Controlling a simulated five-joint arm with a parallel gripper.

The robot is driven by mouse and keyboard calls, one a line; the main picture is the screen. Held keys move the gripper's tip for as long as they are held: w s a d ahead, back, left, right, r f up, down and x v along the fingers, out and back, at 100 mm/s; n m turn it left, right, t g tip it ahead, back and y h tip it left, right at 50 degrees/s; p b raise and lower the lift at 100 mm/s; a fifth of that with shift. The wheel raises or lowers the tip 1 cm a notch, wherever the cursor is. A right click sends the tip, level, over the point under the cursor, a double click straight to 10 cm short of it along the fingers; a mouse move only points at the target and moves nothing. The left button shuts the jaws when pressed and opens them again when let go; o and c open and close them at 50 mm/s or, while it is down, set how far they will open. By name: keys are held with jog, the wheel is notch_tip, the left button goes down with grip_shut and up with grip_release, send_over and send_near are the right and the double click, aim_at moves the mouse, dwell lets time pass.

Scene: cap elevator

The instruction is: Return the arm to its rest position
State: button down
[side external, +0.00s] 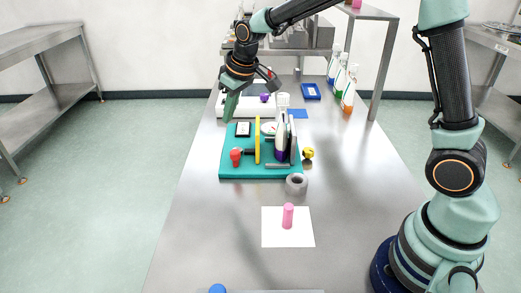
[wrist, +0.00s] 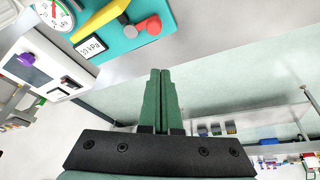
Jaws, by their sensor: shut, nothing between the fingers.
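My gripper (side external: 229,106) is at the far left part of the table, above and just behind the left corner of the teal board (side external: 238,172). Its two green fingers are together and empty. In the wrist view the gripper (wrist: 160,72) points past the table's edge, with the shut fingers side by side. My arm reaches across the table from its base at the right.
The teal board carries a red knob (side external: 235,157), a yellow upright piece (side external: 257,141) and a gauge. A white panel (side external: 209,108) stands behind it. Bottles (side external: 349,90) line the right rear. A pink cylinder (side external: 288,216) stands on white paper (side external: 270,238). The table's front is mostly clear.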

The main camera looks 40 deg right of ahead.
jog(key=s+d+r+m, duration=0.1)
jog(key=s+d+r, duration=0.1)
jog(key=s, duration=0.9)
jog(key=s+d+r+m+t, duration=0.1)
jog(key=s+r, duration=0.3)
jog(key=s, duration=0.6)
jog(key=shift+s+d+r+m, duration=0.3)
jog(key=shift+s+d+r, duration=0.1)
jog(key=shift+d, duration=0.5)
